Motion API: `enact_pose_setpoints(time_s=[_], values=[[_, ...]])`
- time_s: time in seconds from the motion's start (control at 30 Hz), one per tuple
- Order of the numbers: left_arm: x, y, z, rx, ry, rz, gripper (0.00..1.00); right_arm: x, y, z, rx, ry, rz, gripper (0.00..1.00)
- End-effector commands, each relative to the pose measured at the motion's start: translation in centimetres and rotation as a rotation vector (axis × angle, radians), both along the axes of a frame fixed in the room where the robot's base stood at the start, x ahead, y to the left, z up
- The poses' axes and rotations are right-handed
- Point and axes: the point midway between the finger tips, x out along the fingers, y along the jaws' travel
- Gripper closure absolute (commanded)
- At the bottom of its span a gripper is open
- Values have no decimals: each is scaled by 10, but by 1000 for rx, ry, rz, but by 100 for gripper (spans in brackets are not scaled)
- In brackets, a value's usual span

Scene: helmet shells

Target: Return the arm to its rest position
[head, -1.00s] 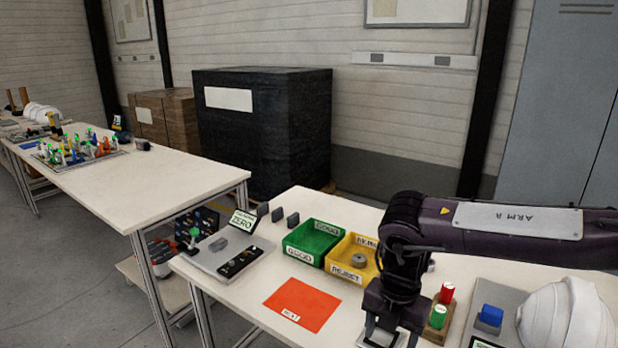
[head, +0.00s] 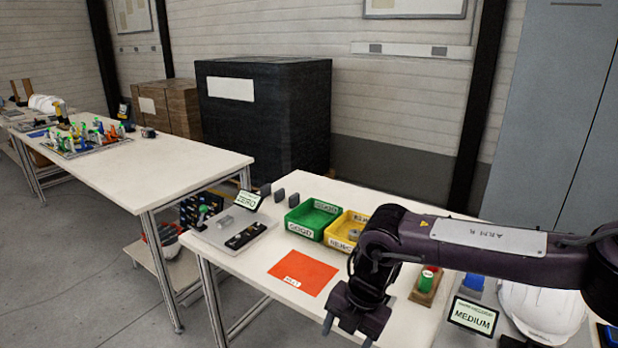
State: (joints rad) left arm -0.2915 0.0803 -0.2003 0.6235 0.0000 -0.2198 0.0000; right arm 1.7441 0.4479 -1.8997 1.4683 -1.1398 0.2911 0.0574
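My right arm comes in from the right, with its dark purple link marked "ARM R" across the right side of the head view. Its gripper (head: 347,332) points down over the front part of the near table (head: 250,272), left of the red and green cylinders. The two fingertips show apart at the bottom, and I see nothing between them. My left arm and gripper are not in view.
A green bin (head: 311,219) and a yellow bin (head: 346,231) stand behind an orange-red mat (head: 303,272). A wooden block with cylinders (head: 427,281), a "MEDIUM" display (head: 472,317) and a white helmet shell (head: 541,309) lie close right of the arm.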

Motion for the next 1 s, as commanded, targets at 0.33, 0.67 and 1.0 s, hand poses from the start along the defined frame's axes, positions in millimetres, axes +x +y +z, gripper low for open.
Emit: enact_pose_setpoints(time_s=[0.33,0.67,1.0], values=[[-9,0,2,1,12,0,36,8,115,-44,387,37,-111,37],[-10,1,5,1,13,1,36,43,158,-128,803,124,-660,37],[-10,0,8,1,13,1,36,-14,47,-327,770,206,-1450,37]])
